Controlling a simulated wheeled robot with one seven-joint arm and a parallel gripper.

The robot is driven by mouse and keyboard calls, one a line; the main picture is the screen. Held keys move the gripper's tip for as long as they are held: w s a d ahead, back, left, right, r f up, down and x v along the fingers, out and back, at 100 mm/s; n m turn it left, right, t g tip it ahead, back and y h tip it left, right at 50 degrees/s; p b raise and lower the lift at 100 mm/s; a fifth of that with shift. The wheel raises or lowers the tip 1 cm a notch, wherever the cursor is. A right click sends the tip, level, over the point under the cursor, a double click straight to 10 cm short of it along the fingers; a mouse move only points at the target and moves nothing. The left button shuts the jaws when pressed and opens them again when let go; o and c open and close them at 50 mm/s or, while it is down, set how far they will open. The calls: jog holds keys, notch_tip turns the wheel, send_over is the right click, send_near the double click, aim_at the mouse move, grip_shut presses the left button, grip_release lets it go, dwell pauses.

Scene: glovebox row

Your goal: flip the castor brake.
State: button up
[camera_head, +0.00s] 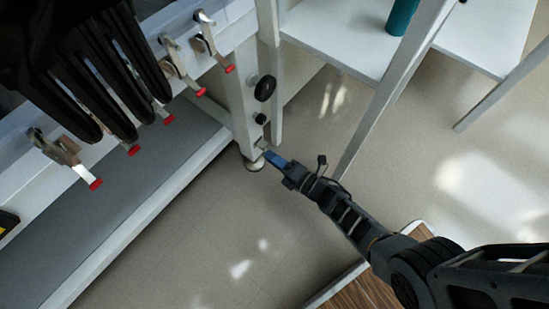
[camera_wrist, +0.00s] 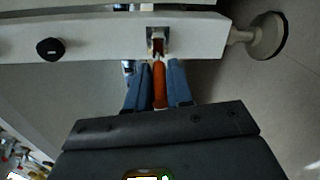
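An orange-red lever (camera_wrist: 160,92), which looks like the castor brake, projects from a slot in a pale frame leg (camera_wrist: 95,38) in the wrist view. My gripper (camera_wrist: 158,70) has its two blue fingers on either side of this lever. Narrow gaps seem to show between the fingers and the lever, so contact is not evident. In the head view my gripper (camera_head: 274,158) is low beside the foot end of the leg (camera_head: 245,110). The lever is hidden there by the gripper.
A round foot (camera_wrist: 268,37) ends the leg; it also shows in the head view (camera_head: 254,163). Black knobs (camera_head: 265,88) sit higher on the leg. Red-tipped clamps (camera_head: 200,91) line the frame above. A white shelf (camera_head: 340,38) carries a teal cylinder (camera_head: 402,15). Open floor lies below.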

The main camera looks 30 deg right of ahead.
grip_shut()
